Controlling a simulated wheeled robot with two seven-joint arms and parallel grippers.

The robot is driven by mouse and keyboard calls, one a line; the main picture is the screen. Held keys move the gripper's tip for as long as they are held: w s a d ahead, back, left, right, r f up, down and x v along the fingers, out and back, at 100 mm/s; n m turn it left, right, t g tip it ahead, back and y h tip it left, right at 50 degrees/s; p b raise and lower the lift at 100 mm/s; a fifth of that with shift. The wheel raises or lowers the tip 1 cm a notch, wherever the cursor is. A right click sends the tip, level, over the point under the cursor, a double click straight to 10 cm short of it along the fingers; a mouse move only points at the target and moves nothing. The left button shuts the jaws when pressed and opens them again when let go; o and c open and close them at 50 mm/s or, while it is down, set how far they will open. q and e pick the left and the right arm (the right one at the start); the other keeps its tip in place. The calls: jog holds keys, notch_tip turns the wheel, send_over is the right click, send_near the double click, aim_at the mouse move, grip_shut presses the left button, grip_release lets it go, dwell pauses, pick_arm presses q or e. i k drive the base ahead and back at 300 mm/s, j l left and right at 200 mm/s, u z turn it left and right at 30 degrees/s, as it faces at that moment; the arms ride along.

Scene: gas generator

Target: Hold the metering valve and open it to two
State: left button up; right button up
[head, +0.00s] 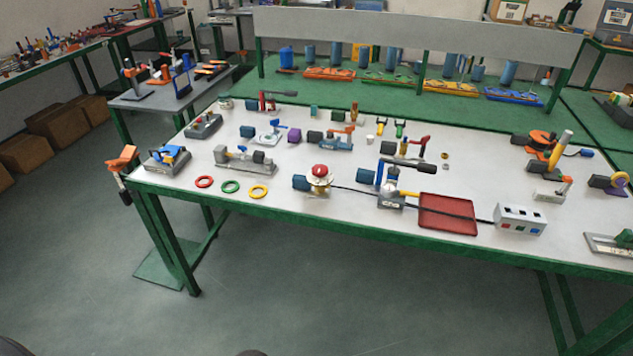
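The thing that looks most like the metering valve (320,178) stands near the front edge of the white-topped table, left of its middle. It has a red knob on top, a pale brass-coloured disc below it, a grey base and a blue cylinder on its left. Its scale marks are too small to read, so I cannot tell its setting. A black line runs from it to the right. Neither of my grippers is in view, and nothing is seen touching the valve.
The table (160,187) has green legs and holds many fixtures. Right of the valve are a blue-and-grey device (391,200), a red tray (447,214) and a white box (519,219). Red, green (230,187) and yellow rings lie to its left. Open floor (330,300) lies in front.

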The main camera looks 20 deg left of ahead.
aim_at(318, 171)
jog(key=i+j, duration=1.05)
jog(key=j, duration=0.15)
